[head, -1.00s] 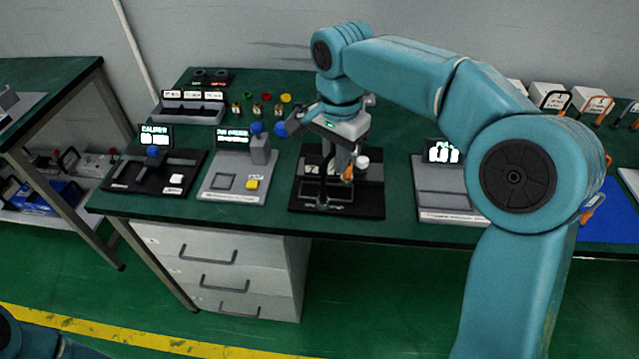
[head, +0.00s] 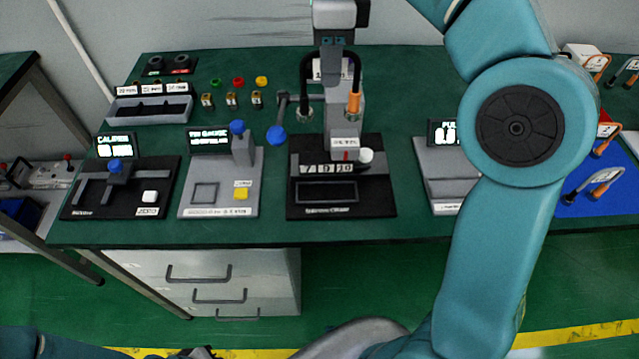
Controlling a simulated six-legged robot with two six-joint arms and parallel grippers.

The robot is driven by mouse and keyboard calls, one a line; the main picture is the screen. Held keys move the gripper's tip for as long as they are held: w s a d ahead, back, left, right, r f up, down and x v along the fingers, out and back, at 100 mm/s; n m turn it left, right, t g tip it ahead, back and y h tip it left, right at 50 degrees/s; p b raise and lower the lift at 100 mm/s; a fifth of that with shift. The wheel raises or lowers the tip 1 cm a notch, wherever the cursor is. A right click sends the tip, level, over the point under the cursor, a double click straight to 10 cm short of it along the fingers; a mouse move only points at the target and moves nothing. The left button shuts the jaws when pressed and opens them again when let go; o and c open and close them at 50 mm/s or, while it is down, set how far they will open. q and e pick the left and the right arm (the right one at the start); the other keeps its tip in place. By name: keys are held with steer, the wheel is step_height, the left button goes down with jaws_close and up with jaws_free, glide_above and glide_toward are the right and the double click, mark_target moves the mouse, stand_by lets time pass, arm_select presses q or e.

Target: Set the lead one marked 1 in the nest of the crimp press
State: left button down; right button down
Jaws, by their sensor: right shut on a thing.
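My right gripper (head: 334,40) is at the top middle, shut on a lead (head: 356,72). The lead is a dark arch with an orange end on the right and a dark end on the left, both hanging down. A white tag shows between its legs; I cannot read its mark. The crimp press (head: 341,205) stands below, with a grey column, a blue-ball lever on the left, a white knob and a numbered strip. The lead overlaps the top of the column in the picture and is apart from the press's empty-looking front recess.
A caliper station (head: 120,188) and a gauge station (head: 220,182) stand left of the press. A pull tester (head: 447,168) stands right, partly behind my right arm. More leads lie on a blue mat (head: 600,203). Small terminals (head: 232,100) stand at the back.

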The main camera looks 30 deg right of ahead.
steer(key=shift+f, duration=0.2)
step_height(320, 180, down, 19)
steer(key=b, duration=0.5)
steer(key=shift+s+f, duration=0.15)
steer(key=shift+s, duration=0.1)
steer(key=shift+a+f, duration=0.1)
steer(key=shift+a, duration=0.05)
steer(key=shift+f+b, duration=0.45)
steer(key=shift+f, duration=0.05)
steer(key=c, duration=1.1)
jaws_free()
